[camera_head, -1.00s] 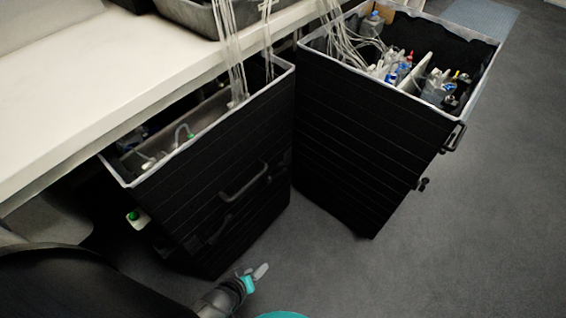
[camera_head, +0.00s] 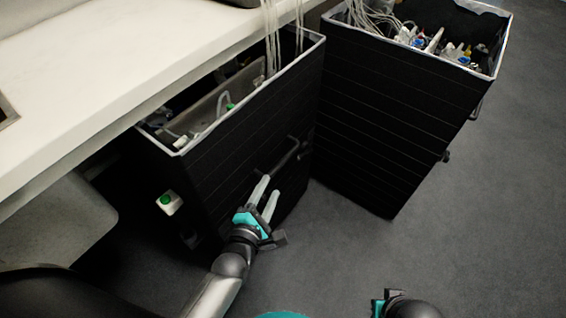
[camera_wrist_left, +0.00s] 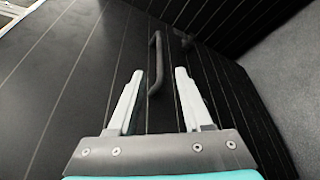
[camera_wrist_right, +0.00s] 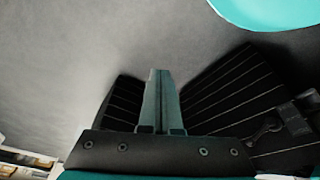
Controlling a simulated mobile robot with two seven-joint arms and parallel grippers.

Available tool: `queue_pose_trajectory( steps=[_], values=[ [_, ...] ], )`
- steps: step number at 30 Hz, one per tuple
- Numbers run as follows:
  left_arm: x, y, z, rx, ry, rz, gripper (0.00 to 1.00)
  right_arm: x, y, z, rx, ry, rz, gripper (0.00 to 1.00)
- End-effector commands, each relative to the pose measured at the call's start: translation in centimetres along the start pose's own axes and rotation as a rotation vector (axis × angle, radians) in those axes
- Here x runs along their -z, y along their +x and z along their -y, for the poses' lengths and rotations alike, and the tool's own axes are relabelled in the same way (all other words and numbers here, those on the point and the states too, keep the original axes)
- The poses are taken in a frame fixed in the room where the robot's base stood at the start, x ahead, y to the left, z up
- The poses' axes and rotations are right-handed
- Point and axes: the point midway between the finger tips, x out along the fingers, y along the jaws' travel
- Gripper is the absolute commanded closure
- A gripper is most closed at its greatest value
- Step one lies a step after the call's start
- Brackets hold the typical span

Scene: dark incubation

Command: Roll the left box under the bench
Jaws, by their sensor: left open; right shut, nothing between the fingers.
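The left box (camera_head: 225,135) is tall, black and ribbed with a pale rim, and stands partly under the white bench (camera_head: 120,75). Cables and hardware show in its open top. A dark bar handle (camera_head: 284,158) is on its front; the handle also shows in the left wrist view (camera_wrist_left: 156,64). My left gripper (camera_head: 267,192) is open in front of that handle. In the left wrist view the handle lies between the open fingers' lines, near their tips; I cannot tell whether they touch it.
A second black box (camera_head: 385,115) with bottles and cables in it stands right of the left box, close to it. A white switch with a green button (camera_head: 168,202) is at the left box's side. Grey floor (camera_head: 480,220) is clear at the right and front.

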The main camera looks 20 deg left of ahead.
Motion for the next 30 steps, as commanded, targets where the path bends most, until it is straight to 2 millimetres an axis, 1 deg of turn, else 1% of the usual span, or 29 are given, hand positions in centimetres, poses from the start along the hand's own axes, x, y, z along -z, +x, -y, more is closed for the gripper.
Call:
queue_pose_trajectory(
  steps=[1,3,12,24,30],
  values=[
    [0.1,0.8,0.1,-0.002,-0.001,0.0,0.5,0.3,-0.2,0.0,-0.001,0.0,-0.011,1.0],
    [0.1,1.8,0.1,-0.002,-0.001,0.0,0.5,0.8,-0.9,-0.1,-0.002,0.001,-0.023,1.0],
    [0.1,5.4,0.2,0.0,0.001,0.0,0.5,2.4,-3.9,-0.2,-0.005,0.003,-0.071,1.0],
    [0.1,9.8,0.2,0.001,0.002,0.0,0.5,3.6,-8.3,-0.3,-0.008,0.005,-0.136,1.0],
    [0.1,11.2,0.2,0.002,0.002,-0.001,0.5,5.0,-7.7,0.8,0.019,-0.009,-0.242,1.0]
  ],
)
